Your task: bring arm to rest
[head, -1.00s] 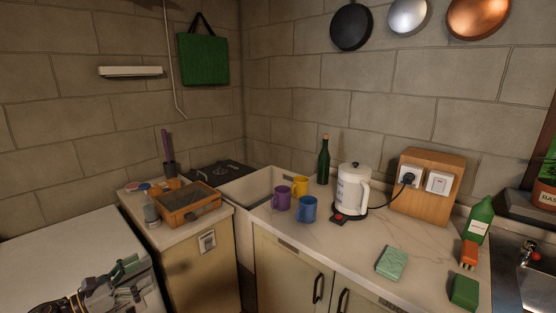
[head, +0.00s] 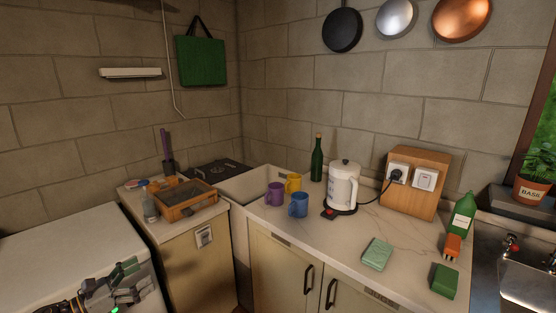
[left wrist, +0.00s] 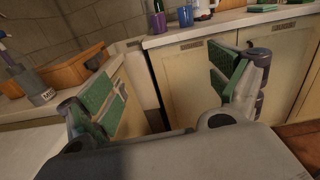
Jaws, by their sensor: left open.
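My left gripper (head: 130,284) is at the lower left of the head view, in front of the white surface. In the left wrist view the left gripper (left wrist: 165,88) has its two green-padded fingers wide apart, with nothing between them. Beyond the fingers are the cream cabinet doors below the counter. My right gripper is not in view.
A white surface (head: 60,245) lies at the left. The counter (head: 335,240) carries purple, yellow and blue mugs, a kettle (head: 342,187), a green bottle and sponges. A sink is at right.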

